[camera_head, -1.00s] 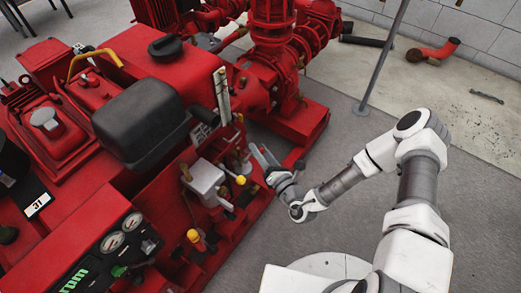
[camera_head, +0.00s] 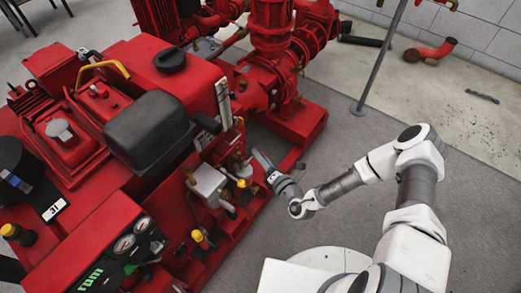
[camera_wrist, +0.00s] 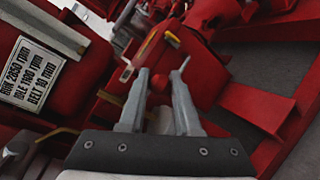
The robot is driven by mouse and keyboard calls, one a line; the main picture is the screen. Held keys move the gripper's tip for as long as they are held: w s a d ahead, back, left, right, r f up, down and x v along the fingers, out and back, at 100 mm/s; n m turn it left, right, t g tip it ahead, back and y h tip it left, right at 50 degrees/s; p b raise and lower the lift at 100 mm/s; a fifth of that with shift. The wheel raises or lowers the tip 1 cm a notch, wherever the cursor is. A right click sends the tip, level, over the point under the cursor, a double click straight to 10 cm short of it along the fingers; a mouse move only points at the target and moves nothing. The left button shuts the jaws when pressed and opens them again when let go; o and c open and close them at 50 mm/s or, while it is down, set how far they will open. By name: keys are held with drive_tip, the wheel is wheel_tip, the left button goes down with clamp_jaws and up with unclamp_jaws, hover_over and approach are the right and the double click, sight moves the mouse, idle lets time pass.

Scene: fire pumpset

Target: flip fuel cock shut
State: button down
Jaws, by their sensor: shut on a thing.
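My gripper (camera_head: 259,160) is at the right side of the red engine, close to the small brass and yellow fittings. In the wrist view its two grey fingers (camera_wrist: 161,73) point into the red machine, with a visible gap between them. What they hold between the tips is small and dark; I take it to be the fuel cock, but its lever and position are not clear. A slim red and yellow part (camera_wrist: 140,52) stands just beyond the left fingertip. A yellow knob (camera_head: 241,184) lies left of and below my gripper in the head view.
The black fuel tank-like box (camera_head: 147,130) and a grey metal block (camera_head: 208,185) crowd the left. Red pump pipes (camera_head: 272,60) stand behind. A white specification plate (camera_wrist: 30,80) is at left in the wrist view.

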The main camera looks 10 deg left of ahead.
drive_tip(key=shift+f, duration=0.1)
drive_tip(key=c, duration=0.6)
unclamp_jaws()
drive_tip(key=shift+d, duration=0.15)
